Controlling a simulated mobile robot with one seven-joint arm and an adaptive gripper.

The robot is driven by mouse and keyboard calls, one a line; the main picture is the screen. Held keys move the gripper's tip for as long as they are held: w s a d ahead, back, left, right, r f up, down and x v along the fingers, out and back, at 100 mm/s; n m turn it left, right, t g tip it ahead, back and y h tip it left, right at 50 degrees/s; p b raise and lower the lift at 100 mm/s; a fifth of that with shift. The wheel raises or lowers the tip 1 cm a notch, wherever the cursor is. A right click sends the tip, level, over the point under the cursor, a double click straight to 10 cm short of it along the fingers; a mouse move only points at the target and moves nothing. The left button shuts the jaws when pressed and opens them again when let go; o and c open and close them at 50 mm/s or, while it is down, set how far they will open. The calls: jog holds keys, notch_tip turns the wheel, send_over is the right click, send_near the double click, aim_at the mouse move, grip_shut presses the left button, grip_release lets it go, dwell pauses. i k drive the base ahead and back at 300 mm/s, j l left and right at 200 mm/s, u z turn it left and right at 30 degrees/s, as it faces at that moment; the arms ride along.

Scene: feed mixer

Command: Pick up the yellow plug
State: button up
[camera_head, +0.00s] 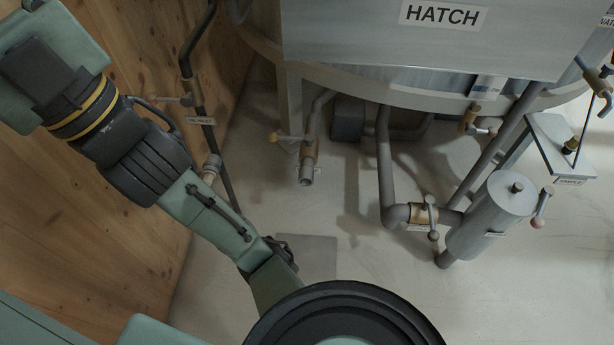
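I cannot make out a plainly yellow plug. A small dark and brass-yellow piece (570,146) stands on the grey shelf at the right; I cannot tell whether it is the plug. My green and black arm reaches across the left and bottom of the view. A dark part (284,247) shows beside the lower end of a green arm section, over the floor. It may be my gripper, but its fingers cannot be made out, and nothing held is visible. The piece on the shelf is far to its right.
The grey tank (420,45) marked HATCH fills the top. Below it are pipes (386,170) with brass-coloured valves (424,214) and a grey cylinder (492,215). The shelf (548,130) juts out at right. A wooden wall (130,235) bounds the left. Pale floor is open at centre.

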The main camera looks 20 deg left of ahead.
aim_at(571, 147)
jog(key=z, duration=0.2)
jog(key=i+l+z, duration=0.2)
jog(key=l+z, duration=0.25)
jog(key=i+l+z, duration=0.3)
jog(key=l+z, duration=0.15)
jog(key=i+l+z, duration=0.1)
jog(key=i+l, duration=0.7)
